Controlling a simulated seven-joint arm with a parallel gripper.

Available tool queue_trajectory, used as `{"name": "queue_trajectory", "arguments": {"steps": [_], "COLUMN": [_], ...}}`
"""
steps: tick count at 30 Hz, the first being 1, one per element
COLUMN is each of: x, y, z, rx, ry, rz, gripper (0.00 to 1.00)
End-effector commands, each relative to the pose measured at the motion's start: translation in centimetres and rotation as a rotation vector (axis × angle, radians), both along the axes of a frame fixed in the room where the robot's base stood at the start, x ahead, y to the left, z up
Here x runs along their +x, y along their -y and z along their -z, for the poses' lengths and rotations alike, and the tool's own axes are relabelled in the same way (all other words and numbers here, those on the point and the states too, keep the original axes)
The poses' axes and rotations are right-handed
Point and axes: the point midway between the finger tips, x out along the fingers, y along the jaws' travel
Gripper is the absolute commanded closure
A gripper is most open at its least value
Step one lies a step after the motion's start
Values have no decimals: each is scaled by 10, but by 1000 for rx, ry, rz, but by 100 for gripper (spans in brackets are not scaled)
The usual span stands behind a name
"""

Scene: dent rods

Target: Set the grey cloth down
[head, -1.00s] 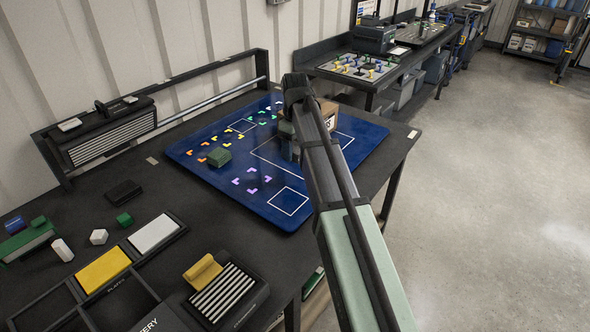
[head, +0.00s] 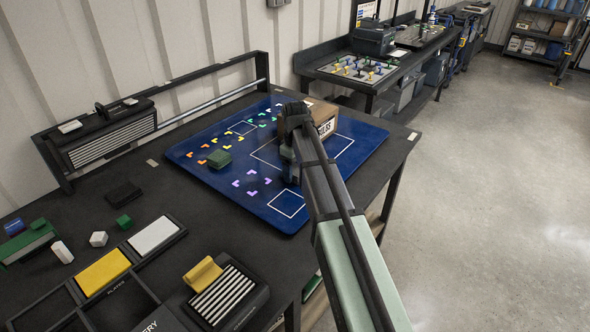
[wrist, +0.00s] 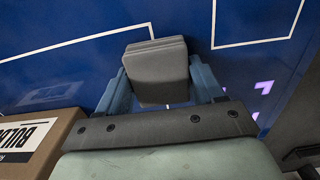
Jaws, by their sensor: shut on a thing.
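The grey cloth (wrist: 157,66) is a small folded block in the wrist view. My gripper (wrist: 160,88) is shut on it, with a blue finger at each side. Below it is the blue mat (wrist: 75,65) with white outlines; I cannot tell whether the cloth touches the mat. In the head view my gripper (head: 288,162) is low over the right part of the mat (head: 255,200), near the small white square outline. My arm hides most of the cloth there.
A cardboard box (head: 325,122) stands on the mat close beside my gripper; it also shows in the wrist view (wrist: 45,135). A green block (head: 219,159) sits among coloured corner marks on the mat. A tray of compartments (head: 103,271) and a striped holder (head: 222,293) are nearer.

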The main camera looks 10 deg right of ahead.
Motion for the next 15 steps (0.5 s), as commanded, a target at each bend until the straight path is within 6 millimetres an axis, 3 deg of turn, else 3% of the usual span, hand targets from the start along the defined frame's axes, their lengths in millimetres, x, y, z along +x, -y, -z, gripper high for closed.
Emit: {"name": "queue_trajectory", "arguments": {"steps": [2,3,11,15], "x": [0,0,0,0], "y": [0,0,0,0], "z": [2,3,2,2], "rx": [0,0,0,0], "ry": [0,0,0,0], "rz": [0,0,0,0], "gripper": [61,32,7,7]}}
